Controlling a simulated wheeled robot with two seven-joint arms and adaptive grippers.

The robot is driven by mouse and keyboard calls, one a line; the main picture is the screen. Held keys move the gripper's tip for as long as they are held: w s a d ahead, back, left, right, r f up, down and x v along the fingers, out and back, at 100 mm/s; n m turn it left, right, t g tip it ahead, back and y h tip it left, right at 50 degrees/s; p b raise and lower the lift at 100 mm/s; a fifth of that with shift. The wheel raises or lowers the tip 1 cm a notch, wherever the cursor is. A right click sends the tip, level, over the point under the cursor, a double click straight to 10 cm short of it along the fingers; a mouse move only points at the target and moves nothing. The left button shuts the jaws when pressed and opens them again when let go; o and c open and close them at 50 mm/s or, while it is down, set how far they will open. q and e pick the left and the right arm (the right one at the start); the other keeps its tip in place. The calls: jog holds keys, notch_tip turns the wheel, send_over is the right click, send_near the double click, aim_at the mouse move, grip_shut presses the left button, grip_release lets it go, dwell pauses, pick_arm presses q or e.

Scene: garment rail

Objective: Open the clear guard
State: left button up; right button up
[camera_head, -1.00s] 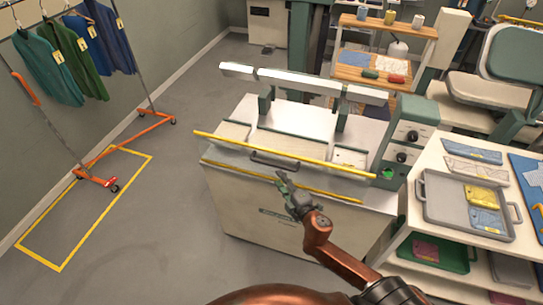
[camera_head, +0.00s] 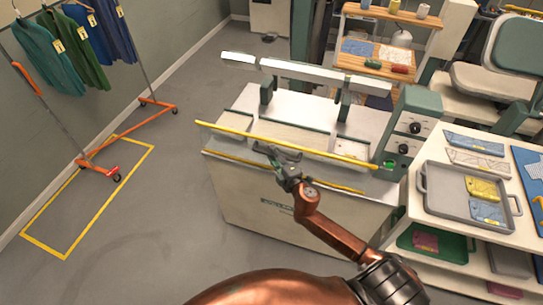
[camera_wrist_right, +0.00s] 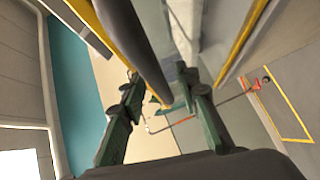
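The clear guard (camera_head: 275,138) is a see-through panel with a yellow edge along the front of the white and green machine (camera_head: 262,200). It appears lowered. Its dark handle, partly hidden in the head view by my gripper, looks like the thick dark bar (camera_wrist_right: 138,45) in the right wrist view. My right gripper (camera_head: 275,156) is at the handle. In the right wrist view its two green fingers (camera_wrist_right: 163,88) stand apart, with the bar reaching down between them. I cannot tell whether they touch it. My left gripper is out of view.
A white table (camera_head: 408,222) with a grey tray (camera_head: 440,207) stands close on the right. A garment rail (camera_head: 55,118) with several garments is at the left. A white beam (camera_head: 310,75) runs above the machine.

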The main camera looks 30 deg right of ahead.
jog(key=shift+c, duration=0.5)
grip_shut()
